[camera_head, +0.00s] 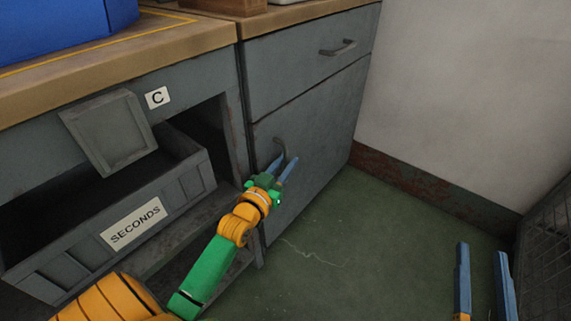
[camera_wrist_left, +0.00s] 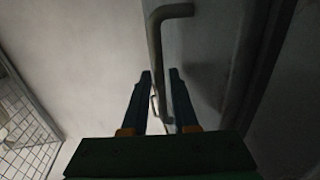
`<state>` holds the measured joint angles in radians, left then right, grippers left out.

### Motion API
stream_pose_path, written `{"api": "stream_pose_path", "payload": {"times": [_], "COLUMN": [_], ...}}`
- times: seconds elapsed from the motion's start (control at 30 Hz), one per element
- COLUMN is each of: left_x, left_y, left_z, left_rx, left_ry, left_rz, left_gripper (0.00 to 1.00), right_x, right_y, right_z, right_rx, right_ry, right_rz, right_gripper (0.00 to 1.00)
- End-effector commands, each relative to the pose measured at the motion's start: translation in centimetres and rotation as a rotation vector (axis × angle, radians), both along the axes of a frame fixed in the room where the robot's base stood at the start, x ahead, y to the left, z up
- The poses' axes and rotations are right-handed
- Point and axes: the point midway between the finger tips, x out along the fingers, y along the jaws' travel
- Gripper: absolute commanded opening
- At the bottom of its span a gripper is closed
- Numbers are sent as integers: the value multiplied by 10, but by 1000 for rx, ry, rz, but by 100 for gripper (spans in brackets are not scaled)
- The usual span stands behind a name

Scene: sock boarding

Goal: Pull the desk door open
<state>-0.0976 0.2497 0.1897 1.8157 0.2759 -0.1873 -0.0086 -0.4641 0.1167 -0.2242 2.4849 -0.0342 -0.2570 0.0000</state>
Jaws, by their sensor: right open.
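The desk door (camera_head: 315,150) is the grey lower panel right of the drawer opening, and it looks closed. Its curved bar handle (camera_head: 279,150) is on the door's left side. My left gripper (camera_head: 284,162) is at this handle with its blue fingers apart. In the left wrist view the handle (camera_wrist_left: 156,45) runs down between the two fingertips (camera_wrist_left: 160,74); I cannot tell whether they touch it. My right gripper (camera_head: 481,248) is open and empty over the floor at the lower right.
A shut drawer (camera_head: 305,65) with its own handle (camera_head: 338,47) is above the door. A grey bin labelled SECONDS (camera_head: 135,222) sticks out at the left. A wire mesh panel (camera_head: 546,250) stands at the right edge. The green floor (camera_head: 370,235) before the door is clear.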

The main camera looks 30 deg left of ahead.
Motion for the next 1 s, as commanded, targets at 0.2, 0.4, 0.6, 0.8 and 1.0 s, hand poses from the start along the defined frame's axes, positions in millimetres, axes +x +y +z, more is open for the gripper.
{"api": "stream_pose_path", "payload": {"times": [0.2,0.4,0.6,0.8,1.0], "left_x": [0,0,0,0,0], "left_y": [0,0,0,0,0], "left_z": [0,0,0,0,0], "left_rx": [0,0,0,0,0], "left_ry": [0,0,0,0,0], "left_rz": [0,0,0,0,0], "left_gripper": [0,0,0,0,0], "right_x": [0,0,0,0,0], "right_y": [0,0,0,0,0], "right_z": [0,-1,-1,-1,-1], "right_rx": [0,-1,-1,-1,-1], "right_ry": [2,3,3,3,3], "right_rz": [0,-1,-1,-1,0], "right_gripper": [50,50,50,50,50]}}
